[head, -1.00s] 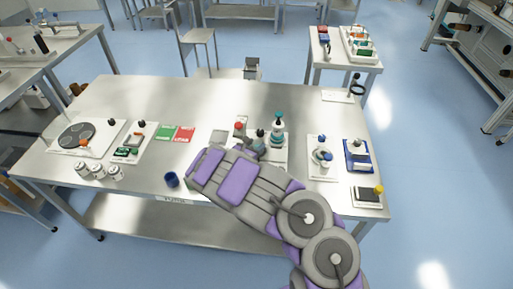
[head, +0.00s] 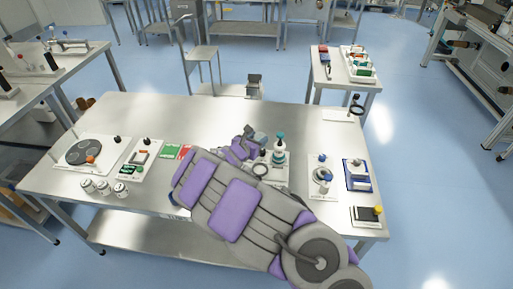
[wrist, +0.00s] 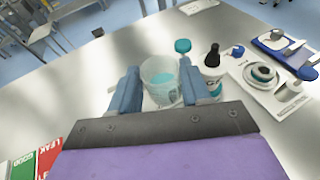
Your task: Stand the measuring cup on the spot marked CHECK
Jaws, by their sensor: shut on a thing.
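The measuring cup (wrist: 160,78), a clear cup with teal liquid in it, stands upright between the fingers of my gripper (wrist: 161,88) in the wrist view. My gripper is shut on it. In the head view my gripper (head: 253,141) is over the middle of the steel table, and I cannot make out the cup clearly there. I cannot tell from either view whether its base touches anything. No spot with a readable CHECK mark shows; my arm covers part of the table.
A green card (head: 170,152) and a red LEAK card (wrist: 49,155) lie to the left. Boards with devices (head: 322,178) stand at the right. The steel table's far middle (head: 190,115) is clear.

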